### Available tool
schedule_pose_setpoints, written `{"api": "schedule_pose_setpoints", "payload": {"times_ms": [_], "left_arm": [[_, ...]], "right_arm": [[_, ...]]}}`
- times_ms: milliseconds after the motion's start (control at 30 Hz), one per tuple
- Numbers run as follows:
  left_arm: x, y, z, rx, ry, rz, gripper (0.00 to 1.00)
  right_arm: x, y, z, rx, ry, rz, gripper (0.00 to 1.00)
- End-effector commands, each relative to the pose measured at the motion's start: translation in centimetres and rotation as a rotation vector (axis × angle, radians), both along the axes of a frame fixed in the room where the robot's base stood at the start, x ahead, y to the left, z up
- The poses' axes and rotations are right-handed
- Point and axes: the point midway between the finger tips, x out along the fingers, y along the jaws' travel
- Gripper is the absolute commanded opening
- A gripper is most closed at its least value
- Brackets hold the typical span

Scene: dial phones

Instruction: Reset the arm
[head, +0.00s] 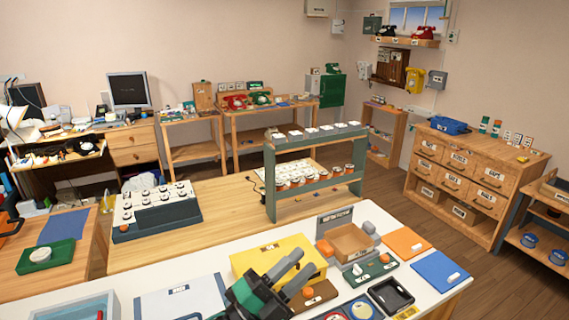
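My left gripper (304,262) is at the bottom middle of the head view, over the white table. Its two dark grey fingers point up and to the right, with a gap between them, and I see nothing held. The green and black gripper body (252,292) is behind the fingers, low in the picture. The fingers overlap the view of a yellow box (262,256); I cannot tell whether they touch it. My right gripper is not in view.
The white table (215,262) holds a brown open box (350,240), an orange mat (406,242), a blue mat (440,271) and a black tray (391,295). A wooden table with a green rack (270,185) stands behind. Wooden floor (500,280) is clear at right.

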Motion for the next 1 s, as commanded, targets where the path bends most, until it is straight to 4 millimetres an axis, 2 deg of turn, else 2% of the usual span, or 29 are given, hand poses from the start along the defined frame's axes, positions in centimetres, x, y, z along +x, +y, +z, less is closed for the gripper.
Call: {"api": "schedule_pose_setpoints", "payload": {"times_ms": [100, 200, 267, 367, 467, 600, 700, 833, 1000], "left_arm": [[2.0, 4.4, -2.2, -0.138, 0.258, 0.178, 0.34], [3.0, 8.3, -5.3, -0.233, 0.482, 0.321, 0.34], [3.0, 10.6, -7.6, -0.281, 0.619, 0.405, 0.34], [2.0, 14.2, -12.1, -0.348, 0.853, 0.537, 0.34], [-0.4, 17.5, -16.8, -0.398, 1.092, 0.665, 0.34], [-5.6, 21.0, -22.8, -0.436, 1.412, 0.821, 0.34], [-9.5, 22.5, -25.7, -0.444, 1.596, 0.903, 0.34], [-14.1, 23.8, -28.1, -0.439, 1.786, 0.981, 0.34], [-19.6, 24.8, -30.0, -0.42, 1.994, 1.061, 0.34]], "right_arm": [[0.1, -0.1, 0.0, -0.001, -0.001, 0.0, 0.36], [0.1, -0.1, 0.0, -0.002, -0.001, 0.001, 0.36], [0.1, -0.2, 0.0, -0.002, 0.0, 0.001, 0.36], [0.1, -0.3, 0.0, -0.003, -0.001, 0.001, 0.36], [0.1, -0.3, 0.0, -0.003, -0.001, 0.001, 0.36], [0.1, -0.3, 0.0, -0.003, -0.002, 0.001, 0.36], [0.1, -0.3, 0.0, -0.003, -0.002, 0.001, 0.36], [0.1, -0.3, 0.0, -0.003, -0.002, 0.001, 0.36], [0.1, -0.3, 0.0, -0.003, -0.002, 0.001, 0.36]]}}
